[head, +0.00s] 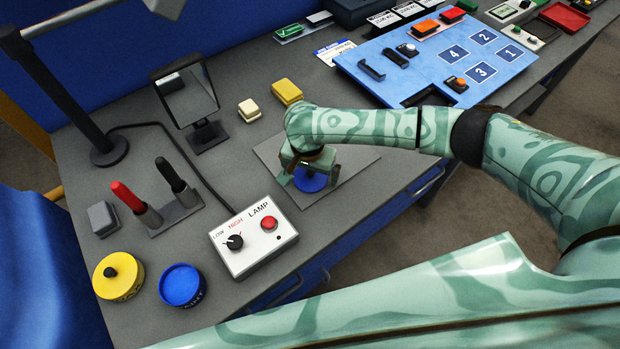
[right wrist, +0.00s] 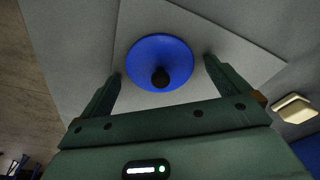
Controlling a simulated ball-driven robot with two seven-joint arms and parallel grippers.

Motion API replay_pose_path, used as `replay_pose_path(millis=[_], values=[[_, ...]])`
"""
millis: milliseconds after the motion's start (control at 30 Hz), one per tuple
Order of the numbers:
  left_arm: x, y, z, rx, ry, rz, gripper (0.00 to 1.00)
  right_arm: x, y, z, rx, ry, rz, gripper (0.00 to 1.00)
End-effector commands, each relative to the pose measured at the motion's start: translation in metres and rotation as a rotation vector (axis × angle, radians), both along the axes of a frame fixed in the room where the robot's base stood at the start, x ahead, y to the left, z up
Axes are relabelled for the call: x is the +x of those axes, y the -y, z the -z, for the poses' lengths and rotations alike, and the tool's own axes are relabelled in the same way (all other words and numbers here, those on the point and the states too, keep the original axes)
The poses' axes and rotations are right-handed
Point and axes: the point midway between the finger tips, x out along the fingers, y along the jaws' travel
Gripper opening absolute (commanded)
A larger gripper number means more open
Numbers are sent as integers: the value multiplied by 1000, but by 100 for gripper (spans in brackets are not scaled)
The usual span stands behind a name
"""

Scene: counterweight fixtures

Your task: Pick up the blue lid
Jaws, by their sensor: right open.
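The blue lid (right wrist: 150,48), a round disc with a black knob (right wrist: 160,78), lies on a grey plate (right wrist: 215,35) in the right wrist view. In the head view the lid (head: 311,183) shows partly below my right gripper (head: 309,177), which hides its knob. My right gripper (right wrist: 162,68) is open, pointing at the lid. Its fingers are on either side of the knob, over or near the lid's sides; no contact is visible. My left gripper is not in view.
A lamp box (head: 253,241) with a knob and red button stands left of the plate (head: 350,165). A blue round container (head: 182,286) and a yellow one (head: 118,277) stand front left. A mirror (head: 187,95) and a blue numbered board (head: 440,65) stand behind. The table's front edge is close.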

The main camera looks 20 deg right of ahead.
Motion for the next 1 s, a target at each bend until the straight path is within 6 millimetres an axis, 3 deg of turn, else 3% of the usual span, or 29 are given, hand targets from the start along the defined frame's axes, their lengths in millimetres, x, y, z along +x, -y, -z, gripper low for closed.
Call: replay_pose_path(millis=[233, 400, 767, 1000], values=[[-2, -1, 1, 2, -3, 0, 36, 1, 0, 3, 1, 1, -1, 97], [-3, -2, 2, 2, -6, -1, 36, 1, 0, 3, 1, 1, 0, 55], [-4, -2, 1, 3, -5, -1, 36, 1, 0, 2, 1, 1, 0, 55], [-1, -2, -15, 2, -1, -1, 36, 1, 0, -24, 2, 3, 0, 55]])
